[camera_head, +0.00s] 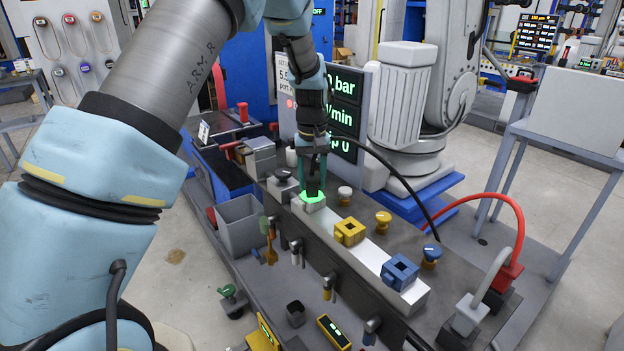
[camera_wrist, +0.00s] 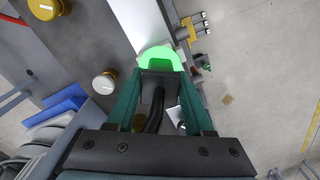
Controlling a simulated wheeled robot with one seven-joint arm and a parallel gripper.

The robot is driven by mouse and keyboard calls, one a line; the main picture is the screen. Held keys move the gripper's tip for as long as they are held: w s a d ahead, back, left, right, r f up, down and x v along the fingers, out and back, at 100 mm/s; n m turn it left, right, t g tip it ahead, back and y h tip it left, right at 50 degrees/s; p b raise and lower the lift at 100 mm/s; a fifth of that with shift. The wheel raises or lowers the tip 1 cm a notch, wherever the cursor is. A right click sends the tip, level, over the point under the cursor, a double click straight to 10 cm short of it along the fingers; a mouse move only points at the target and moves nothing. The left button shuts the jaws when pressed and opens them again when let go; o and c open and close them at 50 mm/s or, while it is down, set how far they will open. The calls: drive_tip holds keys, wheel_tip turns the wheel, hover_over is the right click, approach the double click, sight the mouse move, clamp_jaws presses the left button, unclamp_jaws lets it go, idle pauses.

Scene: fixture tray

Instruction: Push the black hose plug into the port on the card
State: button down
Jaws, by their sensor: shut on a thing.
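My gripper (camera_head: 313,178) points down over the fixture, its green fingers shut on the black hose plug (camera_wrist: 160,85). The plug's black hose curves off to the right in the head view. The plug is directly over or at a grey port block (camera_head: 309,206) with a glowing green top, which also shows as a green glow in the wrist view (camera_wrist: 158,55). I cannot tell how deep the plug sits. A yellow port block (camera_head: 350,231) and a blue port block (camera_head: 399,272) stand along the same pale rail. A white card (camera_head: 283,82) is partly hidden by my arm; its small print is unclear.
A dark display (camera_head: 345,105) stands just behind my gripper. A white cap (camera_head: 345,194), a yellow cap (camera_head: 383,221) and a blue cap (camera_head: 432,254) stand behind the rail. A grey bin (camera_head: 240,224) is at the left. A red hose (camera_head: 500,198) arches at the right.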

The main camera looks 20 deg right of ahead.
drive_tip(key=shift+c, duration=1)
unclamp_jaws()
wheel_tip(320, 180, up, 10)
drive_tip(key=shift+r+b, duration=0.25)
drive_tip(key=shift+b, duration=0.9)
drive_tip(key=shift+a+r, duration=0.15)
drive_tip(key=a+f+n, duration=0.2)
drive_tip(key=a, duration=2)
drive_tip(key=s+a+f+t, duration=0.1)
drive_tip(key=s+a+f, duration=0.2)
drive_tip(key=s+a, duration=0.8)
drive_tip(key=a, duration=0.3)
drive_tip(key=shift+a+f+n+t, duration=0.2)
drive_tip(key=shift+n+t, duration=0.1)
